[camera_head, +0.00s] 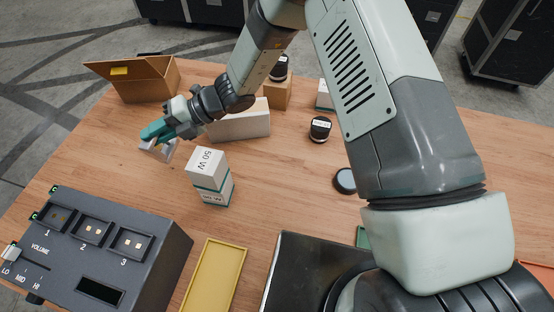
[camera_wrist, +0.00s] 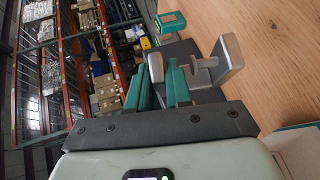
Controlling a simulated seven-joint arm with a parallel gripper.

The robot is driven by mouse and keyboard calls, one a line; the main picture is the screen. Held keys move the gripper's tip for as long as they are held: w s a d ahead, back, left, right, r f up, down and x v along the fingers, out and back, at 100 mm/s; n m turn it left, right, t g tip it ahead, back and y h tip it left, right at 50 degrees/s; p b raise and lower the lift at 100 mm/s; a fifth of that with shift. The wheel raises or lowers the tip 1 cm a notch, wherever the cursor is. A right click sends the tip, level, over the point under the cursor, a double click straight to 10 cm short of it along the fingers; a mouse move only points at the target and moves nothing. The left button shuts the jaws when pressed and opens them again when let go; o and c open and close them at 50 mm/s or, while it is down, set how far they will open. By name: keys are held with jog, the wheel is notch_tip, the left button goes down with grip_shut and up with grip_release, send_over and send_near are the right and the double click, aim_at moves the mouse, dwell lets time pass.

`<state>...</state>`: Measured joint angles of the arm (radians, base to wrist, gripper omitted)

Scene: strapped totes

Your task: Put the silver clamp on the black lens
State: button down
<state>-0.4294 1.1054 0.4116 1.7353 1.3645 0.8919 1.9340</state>
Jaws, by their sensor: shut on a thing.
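My gripper (camera_head: 158,136) has teal fingers and is shut on the silver clamp (camera_head: 161,151), held in the air above the left part of the table. In the wrist view the clamp (camera_wrist: 229,62) shows as grey metal jaws beside the teal fingers (camera_wrist: 160,88); the exact grip is partly hidden. A black round lens-like cylinder with a white label (camera_head: 320,129) stands on the table right of the gripper. A similar black cylinder (camera_head: 279,69) stands on a brown box behind my arm. A flat black disc (camera_head: 344,181) lies nearer. I cannot tell which is the named lens.
White-and-teal boxes marked 50 W (camera_head: 207,165) are stacked just right of the gripper. An open carton (camera_head: 130,78), a long white box (camera_head: 243,124), a grey console (camera_head: 115,245) and a yellow tray (camera_head: 214,277) surround it. Bare wood lies around the labelled black cylinder.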

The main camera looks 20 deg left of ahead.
jog(key=w+d+m+t+y, duration=0.25)
jog(key=w+d, duration=0.35)
jog(key=d, duration=0.6)
jog(key=w+d+m+t+y, duration=0.1)
jog(key=w+d+m+t, duration=0.3)
jog(key=d, duration=0.8)
jog(key=s+d+r+m+t, duration=0.1)
jog(key=d+m+t, duration=0.3)
jog(key=d, duration=0.8)
jog(key=s+d+r+m+t, duration=0.1)
jog(key=d+r+m+t, duration=0.15)
jog(key=d+t, duration=0.6)
jog(key=g, duration=0.2)
send_over(354, 181)
jog(key=shift+h, duration=0.25)
notch_tip(354, 181, down, 10)
jog(key=shift+f, duration=0.2)
jog(key=shift+f, duration=0.1)
jog(key=c, duration=1)
grip_release()
jog(key=shift+c, duration=0.2)
